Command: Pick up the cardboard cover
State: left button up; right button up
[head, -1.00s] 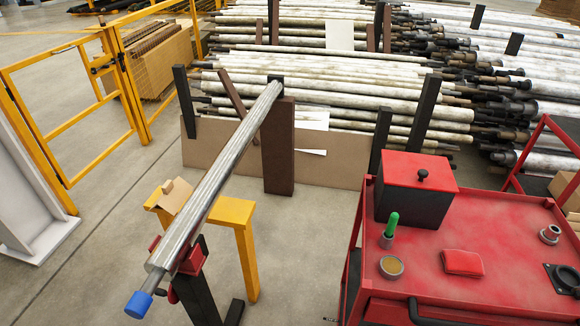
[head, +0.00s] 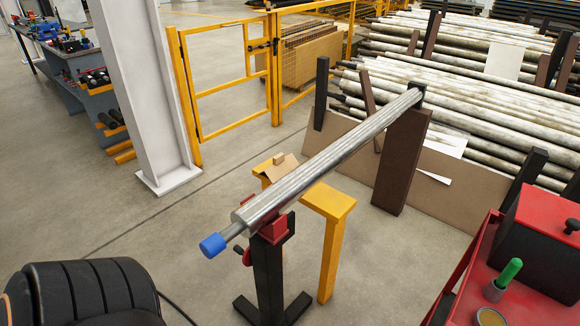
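A small folded piece of tan cardboard, which looks like the cardboard cover (head: 277,168), rests on the yellow stand (head: 330,200) in the head view. It is peaked like a tent, with a small tab on top. It sits just behind and left of a long grey metal pipe (head: 330,157), which hides part of the stand. The pipe slopes down toward me, with a blue cap (head: 213,245) on its near end. Neither of my grippers is in view.
A black support with a red clamp (head: 272,232) holds the pipe's near end; a brown post (head: 403,160) stands under its far end. A red cart (head: 535,255) is at the right. A white column (head: 140,90) and yellow fence (head: 187,100) stand at left. Open floor lies left of the stand.

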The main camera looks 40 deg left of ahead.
aim_at(282, 165)
jog(key=l+u, duration=0.15)
jog(key=u, duration=0.3)
jog(key=l+u, duration=0.15)
jog(key=u, duration=0.25)
jog(key=i, duration=0.05)
